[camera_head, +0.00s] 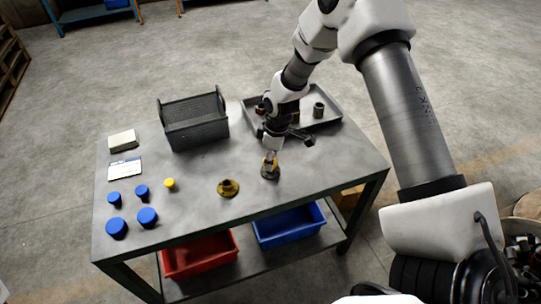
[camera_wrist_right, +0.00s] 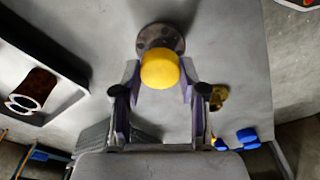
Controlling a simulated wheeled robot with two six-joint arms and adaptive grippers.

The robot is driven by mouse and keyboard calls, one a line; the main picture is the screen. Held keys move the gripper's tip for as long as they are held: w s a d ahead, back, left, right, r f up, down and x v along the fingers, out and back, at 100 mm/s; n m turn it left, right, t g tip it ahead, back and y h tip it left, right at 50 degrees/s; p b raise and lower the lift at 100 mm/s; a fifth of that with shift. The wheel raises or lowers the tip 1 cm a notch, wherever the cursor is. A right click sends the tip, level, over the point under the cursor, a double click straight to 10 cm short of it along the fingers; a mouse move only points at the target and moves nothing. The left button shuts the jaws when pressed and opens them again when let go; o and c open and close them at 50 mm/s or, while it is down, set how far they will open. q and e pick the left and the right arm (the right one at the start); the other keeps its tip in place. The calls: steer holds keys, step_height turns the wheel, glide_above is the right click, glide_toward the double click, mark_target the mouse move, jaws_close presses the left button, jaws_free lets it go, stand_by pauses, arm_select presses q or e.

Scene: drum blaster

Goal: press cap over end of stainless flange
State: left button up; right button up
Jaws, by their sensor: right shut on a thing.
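My right gripper (camera_head: 270,156) points down over the table's right part and is shut on a yellow cap (camera_wrist_right: 160,71). The stainless flange (camera_head: 270,174) stands on the table directly below it. In the wrist view, the flange's dark round base with bolt holes (camera_wrist_right: 161,36) shows behind the cap, between the purple-edged fingers. The cap hides the flange's end, so I cannot tell if the cap touches it or sits over it. My left gripper is not in view.
A brass flange (camera_head: 228,188), a second yellow cap (camera_head: 169,184) and several blue caps (camera_head: 147,217) stand to the left. A grey basket (camera_head: 193,122) and a grey tray (camera_head: 329,119) holding metal parts are at the back. The table front (camera_head: 210,213) is mostly clear.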

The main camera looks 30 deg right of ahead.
steer(key=shift+f+p, duration=0.1)
steer(key=shift+p, duration=0.3)
stand_by(0.9)
steer(key=shift+f+b, duration=0.3)
steer(key=shift+f, duration=0.45)
stand_by(1.4)
steer(key=o, duration=1.4)
steer(key=shift+c, duration=0.2)
step_height(320, 180, up, 5)
steer(key=p, duration=0.4)
steer(key=shift+s, duration=0.1)
